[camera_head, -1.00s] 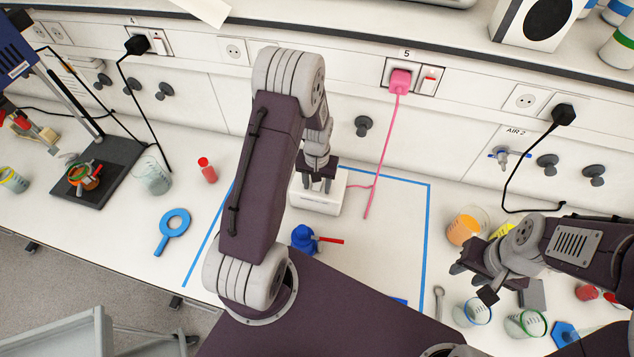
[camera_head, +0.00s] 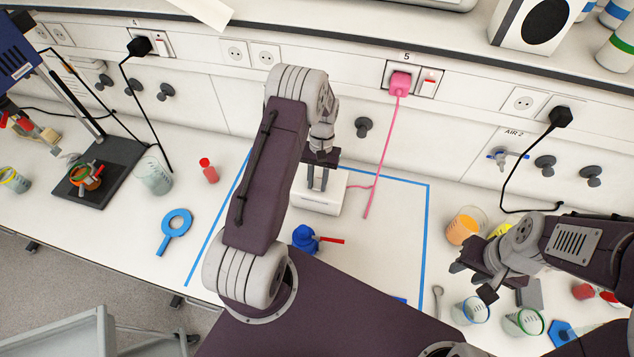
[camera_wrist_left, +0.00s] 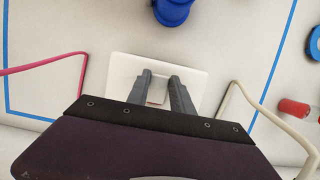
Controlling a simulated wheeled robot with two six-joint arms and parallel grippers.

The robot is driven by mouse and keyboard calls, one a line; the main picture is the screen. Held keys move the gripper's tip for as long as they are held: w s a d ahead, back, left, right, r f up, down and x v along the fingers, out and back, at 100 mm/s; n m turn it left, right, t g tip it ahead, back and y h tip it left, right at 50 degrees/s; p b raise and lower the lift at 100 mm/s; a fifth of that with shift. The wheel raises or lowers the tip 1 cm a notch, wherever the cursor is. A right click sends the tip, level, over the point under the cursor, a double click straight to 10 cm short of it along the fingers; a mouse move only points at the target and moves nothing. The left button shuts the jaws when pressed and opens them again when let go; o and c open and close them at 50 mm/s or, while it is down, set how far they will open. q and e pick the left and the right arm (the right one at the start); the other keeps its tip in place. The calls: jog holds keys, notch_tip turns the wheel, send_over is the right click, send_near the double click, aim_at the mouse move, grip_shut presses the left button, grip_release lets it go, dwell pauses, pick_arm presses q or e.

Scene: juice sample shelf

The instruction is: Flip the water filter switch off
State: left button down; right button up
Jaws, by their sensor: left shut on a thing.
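The white box (camera_head: 317,204) stands on the bench inside a blue-taped area, with a pink cord from it to wall socket 5. It also shows in the left wrist view (camera_wrist_left: 194,78). My left gripper (camera_head: 317,189) points down onto the top of this box. In the left wrist view, its two fingers (camera_wrist_left: 160,75) stand a little apart, shut on a small part on the box top. The fingers mostly hide this part, and I cannot read the switch position. My right gripper (camera_head: 473,280) is open and empty over the right of the bench.
The pink plug (camera_head: 400,84) sits beside a red-marked wall switch (camera_head: 428,83). A blue object with a red lever (camera_head: 305,238) stands in front of the box. Beakers (camera_head: 466,226) crowd the area near my right gripper. The taped area right of the box is mostly clear.

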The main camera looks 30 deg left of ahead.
aim_at(320, 180)
pick_arm(q)
jog(key=c, duration=1.1)
grip_release()
jog(key=shift+w, duration=0.1)
jog(key=shift+r, duration=0.1)
jog(key=b+v, duration=0.3)
jog(key=v, duration=0.6)
